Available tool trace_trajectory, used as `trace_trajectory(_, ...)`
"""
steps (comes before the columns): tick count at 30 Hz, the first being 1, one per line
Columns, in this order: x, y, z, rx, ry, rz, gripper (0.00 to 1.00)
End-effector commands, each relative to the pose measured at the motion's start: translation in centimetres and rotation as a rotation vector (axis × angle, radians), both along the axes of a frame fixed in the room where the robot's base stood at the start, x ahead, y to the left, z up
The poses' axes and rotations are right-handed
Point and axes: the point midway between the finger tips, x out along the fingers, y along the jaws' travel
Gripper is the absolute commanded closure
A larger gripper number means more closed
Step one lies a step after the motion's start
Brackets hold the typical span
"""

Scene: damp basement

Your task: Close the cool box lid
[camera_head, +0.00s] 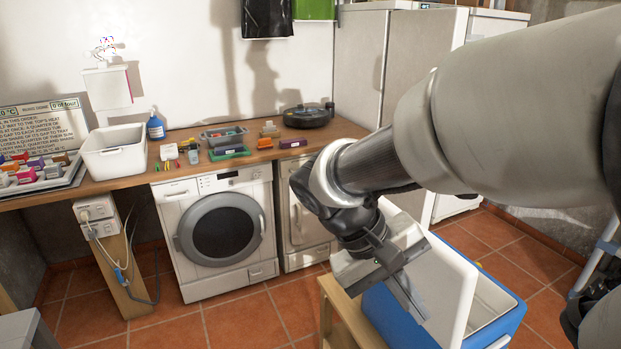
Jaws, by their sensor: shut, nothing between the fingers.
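The cool box (401,320) is blue with a pale interior and stands at the lower right of the view. Its white lid (452,283) is raised, standing steeply along the box's left side, and part of the open inside shows to its right. My gripper (412,302) is shut and empty. In the picture it overlaps the left face of the lid; I cannot tell whether it touches it. My arm comes in from the upper right and hides part of the lid's upper end.
A wooden stand (345,318) is left of the cool box. A washing machine (221,232) stands under a wooden counter (140,178) holding a white tub (114,152) and small items. A tall grey cabinet (362,62) stands behind.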

Motion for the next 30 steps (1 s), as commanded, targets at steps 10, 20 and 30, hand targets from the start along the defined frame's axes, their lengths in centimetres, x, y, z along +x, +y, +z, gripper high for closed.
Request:
trace_trajectory(10, 8.5, 4.5, -6.9, -0.771, -0.049, 0.158, 1.00)
trace_trajectory(20, 12.7, 15.3, -8.8, -1.263, -0.396, 0.343, 1.00)
trace_trajectory(30, 13.7, 14.4, -7.8, -1.310, -0.449, 0.362, 1.00)
